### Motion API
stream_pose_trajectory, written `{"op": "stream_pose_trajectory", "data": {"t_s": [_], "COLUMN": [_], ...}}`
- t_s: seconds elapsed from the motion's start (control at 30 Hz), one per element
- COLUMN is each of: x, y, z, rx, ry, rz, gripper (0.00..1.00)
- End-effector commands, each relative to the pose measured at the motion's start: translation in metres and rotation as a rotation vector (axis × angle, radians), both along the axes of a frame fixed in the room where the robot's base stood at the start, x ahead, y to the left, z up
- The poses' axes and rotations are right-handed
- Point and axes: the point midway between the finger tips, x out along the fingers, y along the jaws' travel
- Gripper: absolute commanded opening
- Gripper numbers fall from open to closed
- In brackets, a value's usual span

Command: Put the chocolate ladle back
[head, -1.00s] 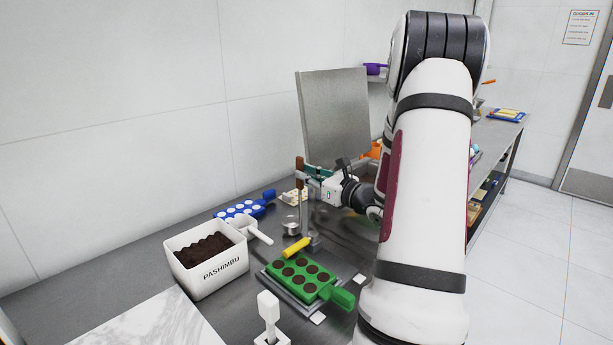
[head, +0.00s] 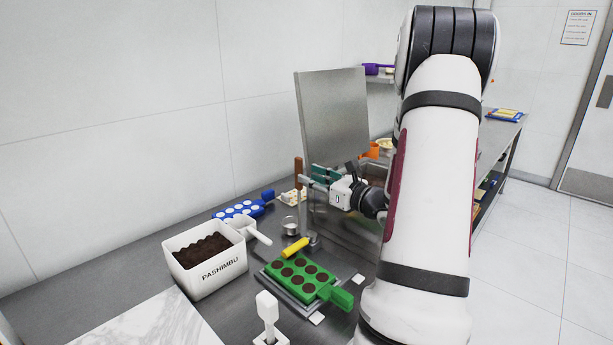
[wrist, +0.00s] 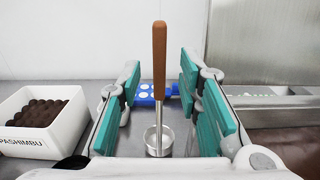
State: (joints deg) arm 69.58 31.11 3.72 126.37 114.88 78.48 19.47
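The chocolate ladle has a brown handle (head: 298,172) and a small steel cup. In the wrist view, the ladle (wrist: 159,62) stands upright with its cup (wrist: 158,141) low down, near the counter. My gripper (head: 309,182) is at the handle's right in the head view. Its teal fingers (wrist: 158,98) are wide apart in the wrist view, with the handle between them in the picture and clear space on both sides. Nothing is held. A steel cup (head: 290,226) also shows on the counter below the handle; I cannot fully trace its link to the handle.
A white PASHIMBU tub (head: 222,271) of dark chocolate stands at left. A blue mould (head: 238,210), a yellow-handled tool (head: 295,247) and a green mould (head: 301,280) with dark fillings lie nearby. A tall steel panel (head: 333,115) stands behind my gripper.

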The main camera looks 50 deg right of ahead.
Motion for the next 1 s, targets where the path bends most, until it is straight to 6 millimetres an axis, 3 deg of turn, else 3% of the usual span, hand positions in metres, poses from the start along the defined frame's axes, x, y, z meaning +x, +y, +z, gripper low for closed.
{"op": "stream_pose_trajectory", "data": {"t_s": [0.2,0.4,0.6,0.73,0.87,0.97,1.0], "x": [-0.048,-0.079,-0.091,-0.087,-0.061,-0.041,-0.037], "y": [0.002,0.005,0.006,0.015,0.066,0.144,0.181], "z": [0.0,0.0,-0.001,0.003,0.018,0.033,0.038], "rx": [0.0,0.0,0.001,-0.012,-0.095,-0.231,-0.305], "ry": [0.001,0.0,0.0,0.005,0.044,0.098,0.124], "rz": [-0.004,-0.002,0.0,0.027,0.193,0.431,0.546], "gripper": [0.32,0.32,0.32,0.32,0.32,0.32,0.32]}}
